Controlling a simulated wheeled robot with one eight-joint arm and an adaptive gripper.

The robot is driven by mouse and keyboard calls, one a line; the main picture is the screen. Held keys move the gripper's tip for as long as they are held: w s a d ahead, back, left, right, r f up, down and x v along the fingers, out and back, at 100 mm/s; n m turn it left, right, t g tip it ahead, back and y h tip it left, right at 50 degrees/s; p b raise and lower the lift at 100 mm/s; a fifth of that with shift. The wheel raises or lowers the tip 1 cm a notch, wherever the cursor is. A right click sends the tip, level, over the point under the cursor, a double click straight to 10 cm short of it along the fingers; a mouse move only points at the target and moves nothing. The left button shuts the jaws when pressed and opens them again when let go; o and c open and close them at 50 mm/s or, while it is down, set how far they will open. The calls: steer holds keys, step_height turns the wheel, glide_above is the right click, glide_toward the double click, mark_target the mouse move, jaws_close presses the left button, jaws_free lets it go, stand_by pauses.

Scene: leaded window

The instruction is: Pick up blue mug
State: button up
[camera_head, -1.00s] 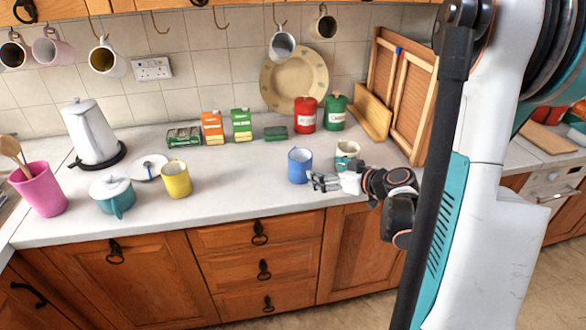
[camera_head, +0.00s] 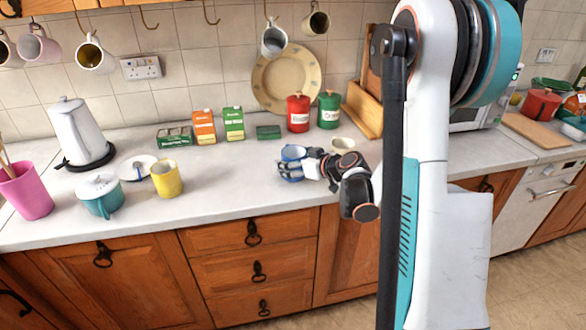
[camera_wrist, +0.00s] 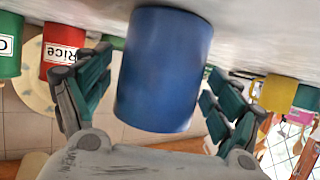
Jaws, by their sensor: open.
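The blue mug (camera_head: 292,155) stands on the white worktop (camera_head: 237,185), partly hidden behind my gripper in the head view. In the wrist view the blue mug (camera_wrist: 165,70) fills the middle of the picture, upside down in that view. My gripper (camera_head: 292,168) is at the mug. Its fingers are open, one on each side of the mug in the wrist view (camera_wrist: 158,92). A gap shows on the left side; I cannot tell whether the right finger touches.
A cream mug (camera_head: 342,146) stands close behind my gripper. Red (camera_head: 298,112) and green (camera_head: 328,110) canisters stand farther back. A yellow mug (camera_head: 167,180) and teal pot (camera_head: 101,197) are to the left. The worktop left of the blue mug is clear.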

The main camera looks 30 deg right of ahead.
steer(key=shift+w+a+f, duration=0.1)
steer(key=shift+w+f, duration=0.2)
steer(key=shift+w, duration=0.3)
steer(key=shift+c, duration=0.6)
steer(key=c, duration=1.3)
steer(key=shift+r, duration=0.15)
step_height(320, 180, up, 20)
steer(key=p, duration=0.7)
